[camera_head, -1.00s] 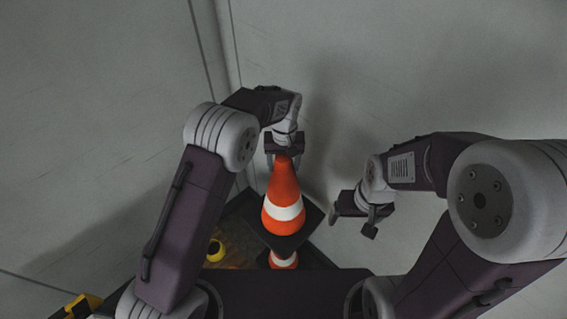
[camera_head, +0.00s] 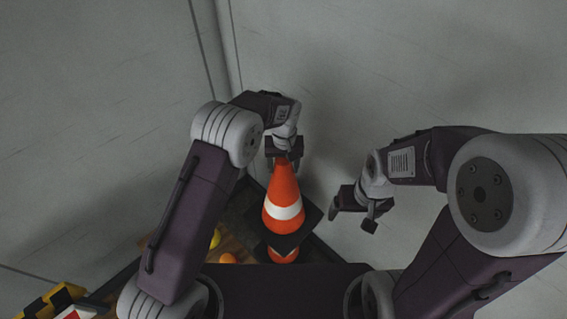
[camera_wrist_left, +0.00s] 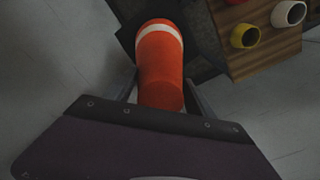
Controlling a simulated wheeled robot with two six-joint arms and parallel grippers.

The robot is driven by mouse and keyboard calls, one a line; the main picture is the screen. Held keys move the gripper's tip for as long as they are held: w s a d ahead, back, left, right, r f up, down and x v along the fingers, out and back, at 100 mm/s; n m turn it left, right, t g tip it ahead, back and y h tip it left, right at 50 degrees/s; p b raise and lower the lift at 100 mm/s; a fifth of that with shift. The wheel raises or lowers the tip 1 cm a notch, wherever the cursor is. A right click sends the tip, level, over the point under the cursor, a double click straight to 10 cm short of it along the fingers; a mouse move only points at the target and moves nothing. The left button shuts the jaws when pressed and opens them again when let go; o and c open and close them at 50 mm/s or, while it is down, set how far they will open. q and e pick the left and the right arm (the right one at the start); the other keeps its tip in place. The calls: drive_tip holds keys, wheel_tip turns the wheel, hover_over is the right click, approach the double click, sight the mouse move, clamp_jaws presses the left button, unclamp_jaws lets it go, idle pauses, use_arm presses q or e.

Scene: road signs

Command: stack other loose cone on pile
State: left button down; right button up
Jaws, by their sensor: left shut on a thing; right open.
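An orange cone (camera_head: 283,190) with a white band and a dark square base hangs upright from my left gripper (camera_head: 284,158), which is shut on its top. The same cone (camera_wrist_left: 160,70) fills the middle of the left wrist view, between the fingers. Below its base in the head view, part of another orange and white cone (camera_head: 283,255) shows; most of it is hidden. I cannot tell whether the two touch. My right gripper (camera_head: 352,208) is open and empty, to the right of the held cone.
A wooden surface (camera_wrist_left: 262,58) holds a yellow ring-like item (camera_wrist_left: 245,36), a white one (camera_wrist_left: 289,13) and a red thing cut off at the top. A yellow and black striped object (camera_head: 62,297) lies at the lower left. Grey walls stand behind.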

use_arm(q)
drive_tip(key=shift+f+b, duration=16.55)
drive_tip(key=shift+f, duration=5.75)
drive_tip(key=shift+c, duration=1.3)
unclamp_jaws()
drive_tip(key=shift+f, duration=0.1)
wheel_tip(320, 180, up, 9)
drive_tip(key=p, duration=0.2)
